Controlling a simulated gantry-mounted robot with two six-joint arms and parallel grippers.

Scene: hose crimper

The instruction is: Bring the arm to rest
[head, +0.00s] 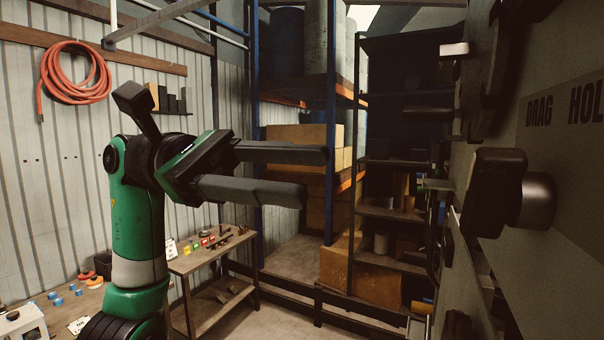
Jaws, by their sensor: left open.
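My left gripper (316,176) is raised in the middle of the head view, on a green and black arm that comes up from the lower left. Its two long dark fingers point right and stand apart, with nothing between them. The fingertips are apart from the grey machine panel on the right. My right gripper does not show.
The grey panel (567,140) fills the right side, with a black and silver knob (538,200) sticking out. A small wooden table (215,250) holds small coloured items. Shelves with boxes (362,275) stand behind. A red hose (75,98) hangs on the left wall.

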